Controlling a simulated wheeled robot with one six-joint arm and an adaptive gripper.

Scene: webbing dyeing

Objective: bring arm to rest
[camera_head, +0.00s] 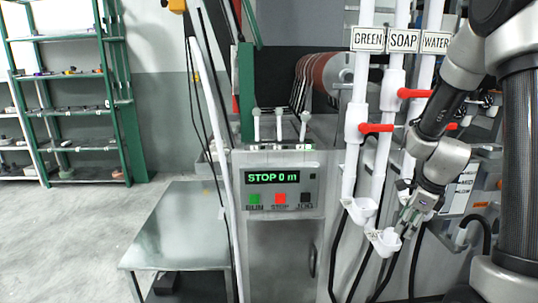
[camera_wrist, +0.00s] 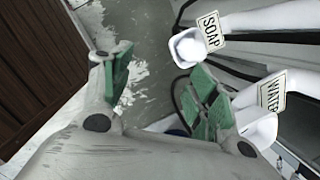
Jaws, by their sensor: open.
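My gripper (camera_head: 408,222) is at the lower right of the head view, in front of the white pipes and close to the white cups at their lower ends. In the wrist view my gripper (camera_wrist: 160,88) has its two green-padded fingers spread wide with nothing between them. My arm comes down from the upper right of the head view. The pipes carry signs reading GREEN (camera_head: 368,39), SOAP (camera_head: 404,41) and WATER (camera_head: 436,42). In the wrist view the SOAP sign (camera_wrist: 210,31) and WATER sign (camera_wrist: 271,91) are beside the right finger. I cannot tell whether that finger touches a pipe.
A control panel (camera_head: 310,188) reads STOP 0 m above green, red and dark buttons. Red valve handles (camera_head: 376,128) stick out from the pipes. A metal table (camera_head: 182,225) stands at left, with a green shelf rack (camera_head: 75,85) behind. Open floor (camera_head: 70,235) lies at left.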

